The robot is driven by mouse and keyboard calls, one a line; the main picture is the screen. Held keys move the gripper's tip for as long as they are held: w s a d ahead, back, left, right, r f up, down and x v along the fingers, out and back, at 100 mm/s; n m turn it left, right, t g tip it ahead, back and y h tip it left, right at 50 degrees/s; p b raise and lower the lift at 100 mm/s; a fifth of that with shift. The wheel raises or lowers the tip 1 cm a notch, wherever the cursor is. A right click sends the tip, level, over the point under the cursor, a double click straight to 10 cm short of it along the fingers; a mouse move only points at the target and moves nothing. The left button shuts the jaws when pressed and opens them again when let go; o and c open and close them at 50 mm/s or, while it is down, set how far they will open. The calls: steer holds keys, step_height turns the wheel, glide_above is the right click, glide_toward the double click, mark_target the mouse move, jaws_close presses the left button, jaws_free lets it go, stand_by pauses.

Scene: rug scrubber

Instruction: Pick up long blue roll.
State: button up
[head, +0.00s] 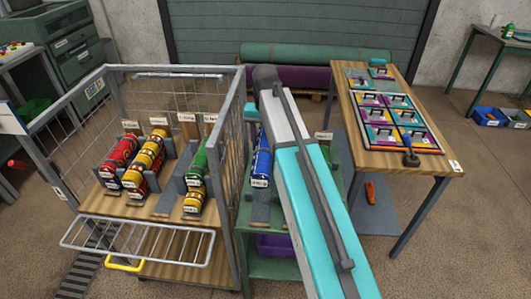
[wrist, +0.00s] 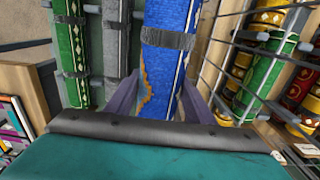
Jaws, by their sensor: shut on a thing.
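The long blue roll (head: 262,163) lies on the green stand beside the wire cage in the head view. In the wrist view the blue roll (wrist: 164,62) has a pale patterned stripe, a grey strap and a ragged orange-edged patch. My gripper (wrist: 158,82) has one finger on each side of it and is shut on it. In the head view my arm covers the gripper and part of the stand. I cannot tell whether the roll is clear of its support.
A grey roll (wrist: 116,45) and a green roll (wrist: 73,50) lie left of the blue one in the wrist view. The wire cage (head: 236,110) with red, yellow and green rolls stands close by. A wooden table (head: 440,170) with patterned panels stands at right.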

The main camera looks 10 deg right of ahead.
steer(key=shift+r, duration=0.8)
steer(key=shift+s+f, duration=0.1)
